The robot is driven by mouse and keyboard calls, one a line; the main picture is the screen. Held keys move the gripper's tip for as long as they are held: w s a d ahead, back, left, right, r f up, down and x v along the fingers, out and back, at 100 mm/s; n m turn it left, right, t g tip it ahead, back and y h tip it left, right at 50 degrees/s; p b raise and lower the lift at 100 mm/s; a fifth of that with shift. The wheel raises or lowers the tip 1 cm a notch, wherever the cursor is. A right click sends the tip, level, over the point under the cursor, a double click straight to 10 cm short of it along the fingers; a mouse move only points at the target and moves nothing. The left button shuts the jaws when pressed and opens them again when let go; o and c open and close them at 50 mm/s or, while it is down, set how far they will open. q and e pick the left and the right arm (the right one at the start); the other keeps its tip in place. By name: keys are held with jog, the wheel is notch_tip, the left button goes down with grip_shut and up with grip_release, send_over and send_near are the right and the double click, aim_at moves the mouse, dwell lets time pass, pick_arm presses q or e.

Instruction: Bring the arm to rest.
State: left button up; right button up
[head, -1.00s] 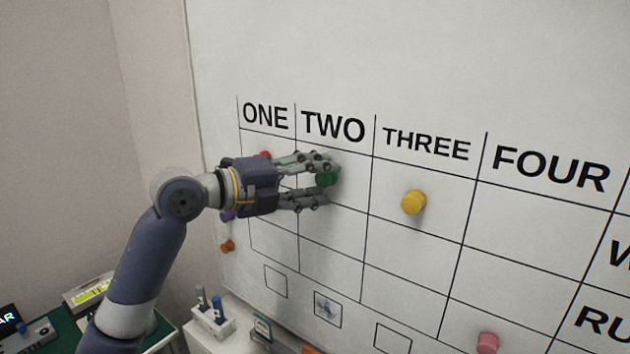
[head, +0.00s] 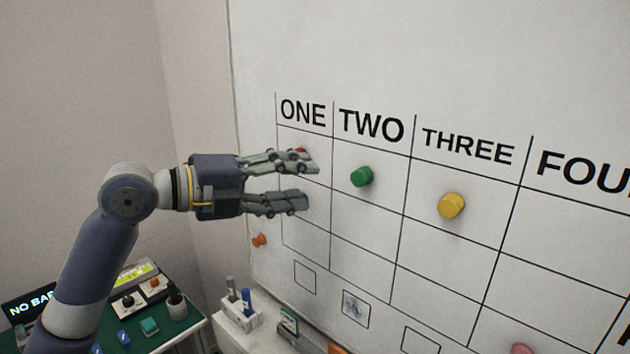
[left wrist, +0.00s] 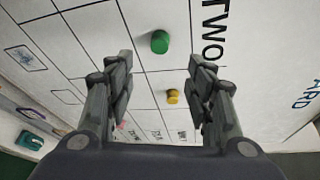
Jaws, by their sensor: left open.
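My left gripper (head: 311,184) is open and empty in front of the whiteboard (head: 420,60), over column ONE. It is left of the green magnet (head: 361,176) and apart from it. The green magnet sits in the top cell under TWO. The left wrist view also shows the green magnet (left wrist: 160,41) beyond the open fingers (left wrist: 160,62). My right gripper is not in view.
A yellow magnet (head: 451,205) is under THREE. A red magnet (head: 301,151) is partly hidden behind my upper finger. An orange magnet (head: 260,240) is at the board's left. Below stand a marker holder (head: 240,318) and a green-topped table (head: 180,325).

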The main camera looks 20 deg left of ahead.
pick_arm(q)
jog(key=s+d+f+n+g+y, duration=0.2)
jog(key=f+n, duration=0.4)
jog(key=f, duration=0.9)
jog(key=s+d+f+n+g+y, duration=0.1)
jog(key=s+f+n+y, duration=0.15)
jog(key=f+n, duration=0.75)
jog(key=s+f+n+g+y, duration=0.6)
jog(key=s+f+n, duration=0.5)
jog(key=s+f, duration=1.15)
notch_tip(320, 180, down, 28)
jog(key=s+r+g, duration=0.1)
jog(key=s, duration=0.1)
jog(key=s+a+f+g+b, duration=0.1)
jog(key=s+a+f, duration=0.1)
jog(key=s+f, duration=1.4)
jog(key=shift+a+m, duration=0.3)
jog(key=shift+m, duration=0.1)
